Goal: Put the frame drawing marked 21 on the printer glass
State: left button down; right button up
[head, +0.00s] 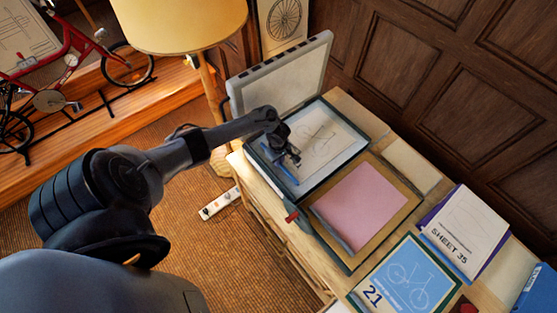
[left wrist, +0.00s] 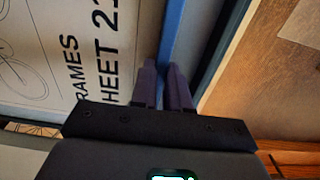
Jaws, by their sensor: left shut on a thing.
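The frame drawing (head: 322,135) is a white sheet with a bicycle-frame line drawing and a blue strip along one edge. In the head view it is over the glass of the open printer (head: 352,160), inside its dark rim. I cannot tell whether it lies flat or slightly above the glass. The left wrist view shows the drawing (left wrist: 60,60) with lettering that reads FRAMES and part of SHEET 2; the last digit is cut off. My left gripper (head: 292,160) is shut on its blue strip (left wrist: 178,35). My right gripper is not in view.
The raised printer lid (head: 285,75) stands behind the glass. A pink sheet (head: 360,205) lies on a tan board in front. A blue board marked 21 (head: 415,275) and a purple-backed SHEET 35 paper (head: 468,228) lie further right.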

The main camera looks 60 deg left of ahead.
pick_arm(q)
jog(key=c, duration=1.1)
grip_release()
notch_tip(320, 180, up, 11)
jog(key=p, duration=0.4)
jog(key=s+d+r+m+t+y, duration=0.1)
jog(key=d+m+t, duration=0.2)
jog(key=d+m, duration=1.25)
jog(key=s+d+r+m+h, duration=0.1)
jog(key=s+d+r+m, duration=0.5)
jog(key=s+d+r, duration=0.5)
notch_tip(320, 180, up, 3)
jog(key=shift+s+r+t, duration=0.1)
jog(key=shift+s+t, duration=0.2)
jog(key=shift+s, duration=0.55)
